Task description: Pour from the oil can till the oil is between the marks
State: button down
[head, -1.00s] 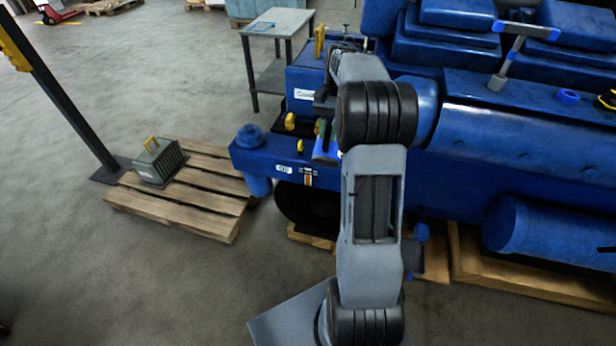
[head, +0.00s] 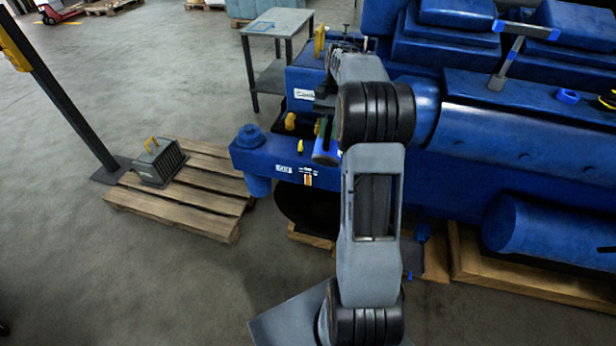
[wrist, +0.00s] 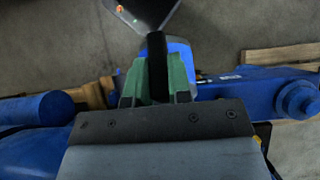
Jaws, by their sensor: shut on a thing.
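The oil can (head: 327,152) shows as a small blue patch beside the engine's blue end housing, mostly hidden behind my arm. In the wrist view, the blue can (wrist: 181,54) lies beyond a black handle (wrist: 157,62). My gripper (wrist: 157,78) has its green fingers shut on that handle; the head view shows only a green bit of it. A narrow level gauge (head: 308,179) with an orange-brown strip and white marks is on the housing's front. The exact oil level is too small to read.
A yellow knob (head: 290,121) and a small yellow cap (head: 300,146) are on the blue engine near the can. A wooden pallet (head: 180,215) with a grey box (head: 160,163) lies to the left. A grey table (head: 277,22) stands behind. The left foreground floor is clear.

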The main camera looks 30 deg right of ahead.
aim_at(328, 141)
jog(key=shift+w+d+r+g+y, duration=0.35)
jog(key=shift+w+d+g+y, duration=0.05)
dwell(2.6)
dwell(0.9)
jog(key=f+b, duration=0.1)
jog(key=b, duration=0.2)
jog(key=f+t+h+b, duration=0.1)
jog(key=shift+s+a+f+b, duration=0.3)
jog(key=shift+s+a+b, duration=0.05)
jog(key=shift+s+a, duration=0.05)
jog(key=f+b, duration=0.1)
jog(key=b, duration=0.2)
jog(key=shift+s+a+t+h, duration=0.4)
jog(key=shift+r, duration=0.2)
notch_tip(328, 141, up, 6)
jog(key=p, duration=0.6)
jog(key=shift+r+p, duration=0.9)
jog(key=shift+r, duration=0.2)
jog(key=shift+f, duration=0.1)
